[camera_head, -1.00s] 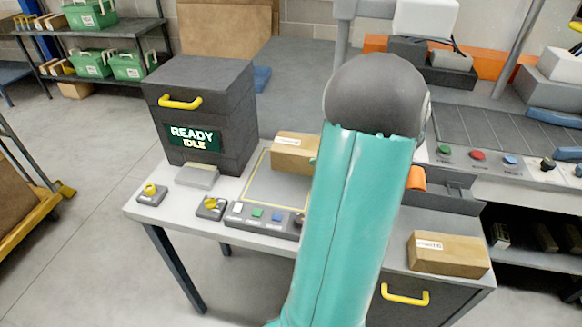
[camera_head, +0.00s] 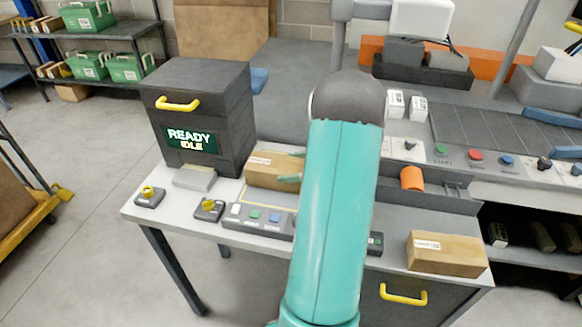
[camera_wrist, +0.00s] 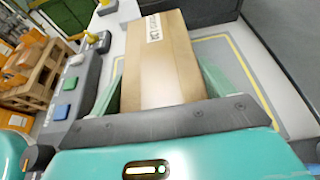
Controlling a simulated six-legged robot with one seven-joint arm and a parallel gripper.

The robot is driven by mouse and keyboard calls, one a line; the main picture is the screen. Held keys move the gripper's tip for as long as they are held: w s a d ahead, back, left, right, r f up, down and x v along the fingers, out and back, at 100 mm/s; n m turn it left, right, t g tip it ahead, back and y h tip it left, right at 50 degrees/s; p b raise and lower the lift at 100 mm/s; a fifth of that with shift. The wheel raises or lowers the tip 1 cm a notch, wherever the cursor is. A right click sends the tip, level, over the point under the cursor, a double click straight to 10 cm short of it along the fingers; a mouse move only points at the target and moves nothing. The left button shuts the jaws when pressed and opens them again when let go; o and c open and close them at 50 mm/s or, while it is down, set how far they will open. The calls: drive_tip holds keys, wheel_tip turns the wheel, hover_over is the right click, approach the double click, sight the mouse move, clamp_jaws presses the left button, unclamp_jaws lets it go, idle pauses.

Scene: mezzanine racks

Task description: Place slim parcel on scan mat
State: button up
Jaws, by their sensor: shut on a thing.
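The slim parcel (camera_head: 268,171), a brown box with a white label, is between the green fingers of my gripper (camera_head: 290,180), which is shut on it. In the wrist view the parcel (camera_wrist: 161,62) fills the space between the fingers (camera_wrist: 163,92). The scan mat, a grey panel with a yellow outline (camera_wrist: 232,62), shows to the right of the parcel in the wrist view. The parcel covers part of the mat's view; whether it touches the surface I cannot tell. In the head view the parcel and my arm hide most of the mat.
A dark READY IDLE cabinet (camera_head: 200,118) stands behind and left of the parcel. A button panel (camera_head: 258,219) lies at the bench's front edge. Another brown parcel (camera_head: 447,254) sits on the right end. An orange cylinder (camera_head: 411,179) lies beyond my arm.

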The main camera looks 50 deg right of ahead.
drive_tip(key=shift+f, duration=0.1)
drive_tip(key=o, duration=1.3)
drive_tip(key=shift+o, duration=0.2)
drive_tip(key=shift+s+d+r, duration=0.1)
drive_tip(key=shift+s+r, duration=0.1)
drive_tip(key=v, duration=1.1)
drive_tip(key=shift+r, duration=0.2)
drive_tip(key=shift+s, duration=0.1)
